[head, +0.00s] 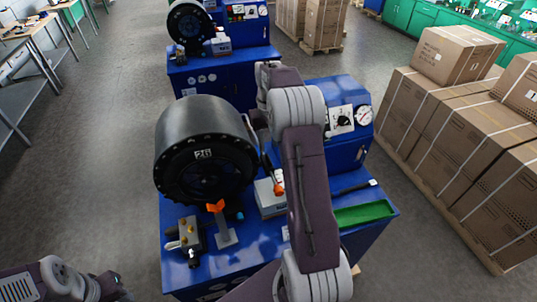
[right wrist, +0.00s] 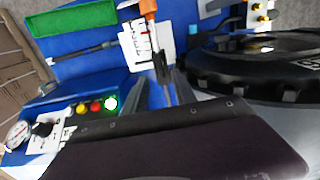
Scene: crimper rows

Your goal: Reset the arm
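My right arm reaches over the blue crimper bench (head: 270,245) in the head view, and its gripper is mostly hidden there behind the arm. In the right wrist view my right gripper (right wrist: 162,88) has its two dark fingers apart. A dark shaft with an orange end (right wrist: 148,8) shows between or beyond them; I cannot tell whether they touch. The orange end also shows in the head view (head: 278,188), above a white box (head: 268,200). My left gripper (head: 116,286) is low at the left edge, away from the bench, and its fingers are too small to read.
A large black drum (head: 203,150) stands left of my right arm, close to it. A gauge panel (head: 350,118), a green tray (head: 364,213) and an orange-topped stand (head: 217,207) are on the bench. Stacked cartons (head: 470,135) stand right.

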